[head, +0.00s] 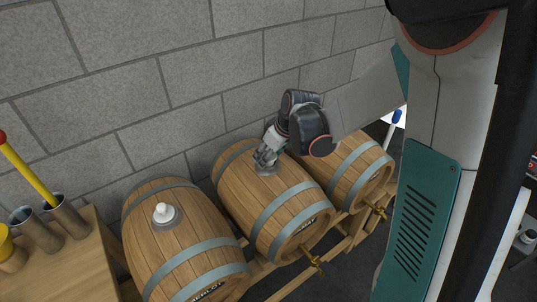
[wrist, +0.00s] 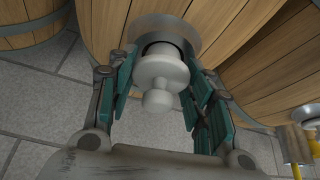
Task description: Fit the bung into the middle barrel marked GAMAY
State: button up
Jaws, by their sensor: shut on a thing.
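Three wooden barrels lie in a row in the head view. My gripper (head: 265,160) is at the top of the middle barrel (head: 262,203), over its bung hole. In the wrist view my gripper (wrist: 158,105) is shut on a pale bung (wrist: 160,75) with a round knob. The bung is at the metal collar (wrist: 163,32) of the hole. A dark gap shows between bung and collar on one side; how deep it sits I cannot tell. The marking on the middle barrel's end is too small to read.
The left barrel (head: 180,245) has a white bung (head: 163,211) in its top. The right barrel (head: 352,172) stands close beyond the middle one. A wooden bench (head: 75,265) with metal cups and a yellow-handled tool (head: 28,175) is at left. A block wall rises behind.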

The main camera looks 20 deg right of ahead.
jog(key=shift+s+f, duration=0.4)
jog(key=shift+f, duration=0.2)
jog(key=shift+w+f+b, duration=0.1)
jog(key=shift+f+b, duration=0.2)
jog(key=shift+b, duration=0.1)
jog(key=shift+c, duration=1.2)
jog(key=shift+o, duration=1.2)
jog(key=shift+w+f, duration=0.25)
jog(key=shift+f, duration=0.1)
jog(key=o, duration=1.1)
jog(key=shift+r, duration=0.1)
jog(key=o, duration=0.7)
jog(key=shift+s+d, duration=0.1)
jog(key=shift+d, duration=0.1)
jog(key=shift+a+r, duration=0.1)
jog(key=shift+a, duration=0.05)
jog(key=shift+o, duration=0.2)
jog(key=shift+w, duration=0.2)
